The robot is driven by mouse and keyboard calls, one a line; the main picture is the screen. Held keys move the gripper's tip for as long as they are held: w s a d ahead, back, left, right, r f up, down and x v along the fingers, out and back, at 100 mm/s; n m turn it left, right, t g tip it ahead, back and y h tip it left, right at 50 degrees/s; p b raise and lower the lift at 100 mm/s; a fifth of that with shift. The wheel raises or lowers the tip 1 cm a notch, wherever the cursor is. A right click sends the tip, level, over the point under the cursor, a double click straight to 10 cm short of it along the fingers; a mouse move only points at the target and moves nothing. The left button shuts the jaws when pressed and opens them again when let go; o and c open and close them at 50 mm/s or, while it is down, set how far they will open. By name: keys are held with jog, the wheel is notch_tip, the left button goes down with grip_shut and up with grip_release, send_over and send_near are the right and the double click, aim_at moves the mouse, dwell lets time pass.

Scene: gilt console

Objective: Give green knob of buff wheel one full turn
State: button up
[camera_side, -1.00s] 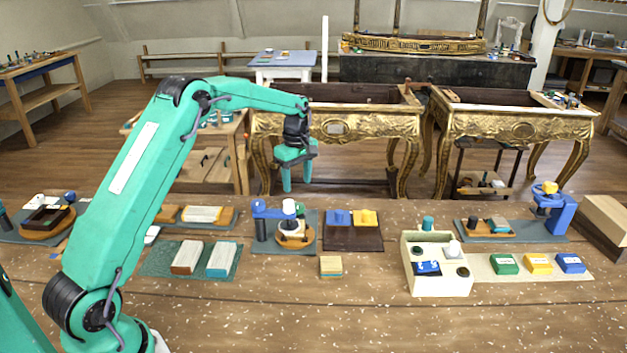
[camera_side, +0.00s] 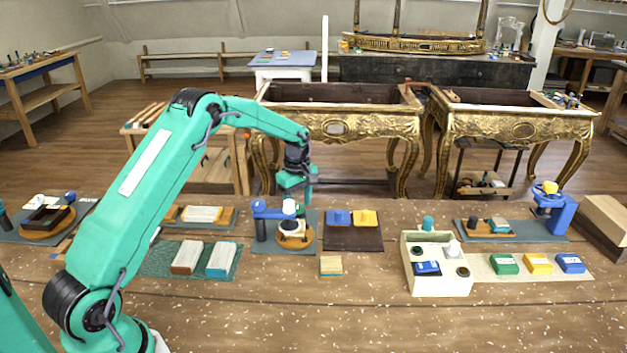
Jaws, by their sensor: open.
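A small round tan wheel unit (camera_side: 295,242) stands on a grey-blue mat (camera_side: 270,246) near the middle of the bench. It carries a dark round top and a white knob (camera_side: 289,206). A small green knob (camera_side: 300,210) shows just right of the white knob, partly hidden and too small to make out well. A blue arm piece (camera_side: 266,210) on a dark post stands at its left. My gripper (camera_side: 300,194) is open and empty, pointing down above the wheel unit. In this view it looks just above the knobs; whether it touches them I cannot tell.
Right of the wheel is a dark board (camera_side: 352,237) with blue and yellow blocks. A small block (camera_side: 331,265) lies in front. A cream box (camera_side: 437,283) stands further right. At left, a green mat (camera_side: 160,262) holds two blocks. The front bench is mostly clear.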

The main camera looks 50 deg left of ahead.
jog(key=c, duration=1)
jog(key=shift+o, duration=0.2)
jog(key=shift+m, duration=0.4)
jog(key=m, duration=0.4)
jog(key=shift+r, duration=0.1)
jog(key=m, duration=0.4)
jog(key=shift+m, duration=0.4)
jog(key=m, duration=1.4)
